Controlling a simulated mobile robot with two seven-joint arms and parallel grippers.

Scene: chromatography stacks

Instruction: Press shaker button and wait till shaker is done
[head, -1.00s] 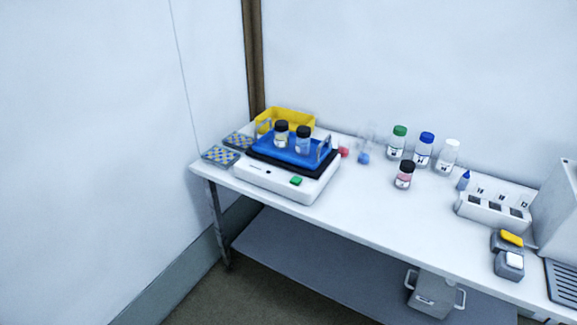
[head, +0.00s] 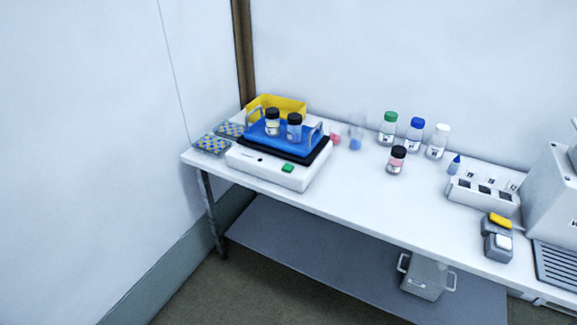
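The shaker (head: 262,168) is a white box with a black platform and a blue tray (head: 268,141) on top, at the left end of the white table. Its green button (head: 288,168) is on the front, right of centre. A small dark dot is left of the button. Two black-capped bottles, one at the left (head: 272,123) and one at the right (head: 294,127), stand upright on the blue tray. Neither of my grippers shows in the head view.
A yellow bin (head: 290,102) stands behind the shaker, with patterned racks (head: 212,145) to its left. Bottles with green (head: 389,128), blue (head: 414,134) and white caps stand at the back. A white holder (head: 483,194) is to the right. The table (head: 375,212) is clear in front.

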